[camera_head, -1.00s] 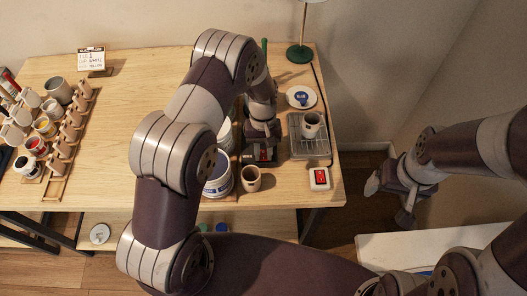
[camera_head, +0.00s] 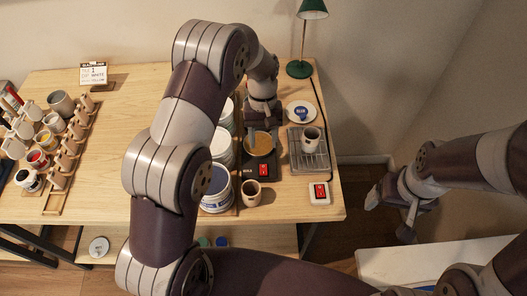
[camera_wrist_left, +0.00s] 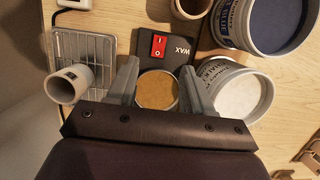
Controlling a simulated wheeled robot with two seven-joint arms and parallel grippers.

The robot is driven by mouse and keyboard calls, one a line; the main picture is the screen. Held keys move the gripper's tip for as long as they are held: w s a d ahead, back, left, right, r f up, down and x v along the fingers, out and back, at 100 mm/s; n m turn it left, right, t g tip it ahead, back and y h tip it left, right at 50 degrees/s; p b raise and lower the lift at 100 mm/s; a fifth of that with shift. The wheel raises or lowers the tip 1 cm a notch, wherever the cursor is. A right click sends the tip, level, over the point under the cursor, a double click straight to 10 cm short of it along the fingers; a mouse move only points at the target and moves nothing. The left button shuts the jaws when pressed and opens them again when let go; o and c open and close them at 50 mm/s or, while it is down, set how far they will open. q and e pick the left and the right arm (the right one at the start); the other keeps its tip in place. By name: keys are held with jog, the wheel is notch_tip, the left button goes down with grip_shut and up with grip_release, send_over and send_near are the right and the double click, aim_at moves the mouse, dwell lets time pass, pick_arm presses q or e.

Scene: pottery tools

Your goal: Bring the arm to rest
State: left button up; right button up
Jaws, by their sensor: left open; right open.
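My left gripper (camera_head: 263,122) is open, with its fingers pointing down at the back of the wax warmer. In the left wrist view the left gripper's two fingers (camera_wrist_left: 160,82) stand apart, with the round pan of tan wax (camera_wrist_left: 157,91) seen between them. Nothing is held in them. The black wax warmer (camera_head: 259,171) carries a red switch and the wax pan. I cannot tell how high the fingers are above it. My right gripper (camera_head: 390,208) is open and empty, off the table's right side over the floor.
White buckets (camera_head: 217,194) stand left of the warmer and a small cup (camera_head: 251,192) in front. A wire rack (camera_head: 307,162) with a cup (camera_head: 311,138), a plate (camera_head: 301,112), a red-switch box (camera_head: 319,191) and a green lamp (camera_head: 299,69) are on the right. The table's middle left is clear.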

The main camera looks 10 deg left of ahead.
pick_arm(q)
jog(key=shift+p+v, duration=0.35)
jog(key=shift+v, duration=0.75)
pick_arm(e)
notch_tip(320, 180, up, 2)
jog(key=shift+r, duration=0.15)
pick_arm(q)
jog(key=s+a+r+m+t+b, duration=0.1)
jog(key=s+a+t+b, duration=0.1)
jog(key=s, duration=0.6)
jog(key=s+a+r+m+t+b, duration=0.1)
jog(key=s+a+m+t+b, duration=0.1)
jog(key=s+b, duration=0.3)
jog(key=s+a, duration=0.1)
jog(key=s, duration=0.3)
jog(key=shift+y, duration=0.4)
pick_arm(e)
notch_tip(320, 180, down, 7)
pick_arm(q)
jog(key=shift+w, duration=0.15)
